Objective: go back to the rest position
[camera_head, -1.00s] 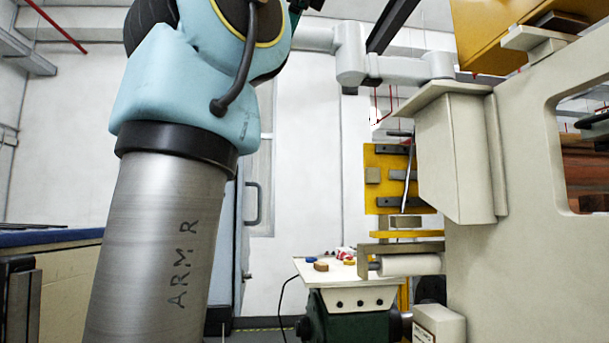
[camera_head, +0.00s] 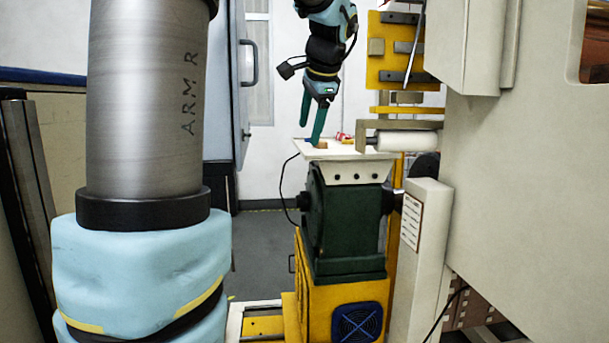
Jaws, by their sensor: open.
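My gripper (camera_head: 311,117) hangs pointing down from my arm at the upper middle of the head view. Its teal fingers are apart, with nothing seen between them. The fingertips are just above the left part of a small white table top (camera_head: 345,151). A small brown block (camera_head: 321,145) lies on that top, close to the fingertips. A blue piece (camera_head: 309,141) shows beside it, partly hidden by the finger.
The table top sits on a dark green machine (camera_head: 345,225) with a yellow base (camera_head: 340,290). A white roller (camera_head: 405,141) and a large beige machine (camera_head: 520,200) stand close on the right. Grey floor (camera_head: 260,255) is free to the left of the green machine.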

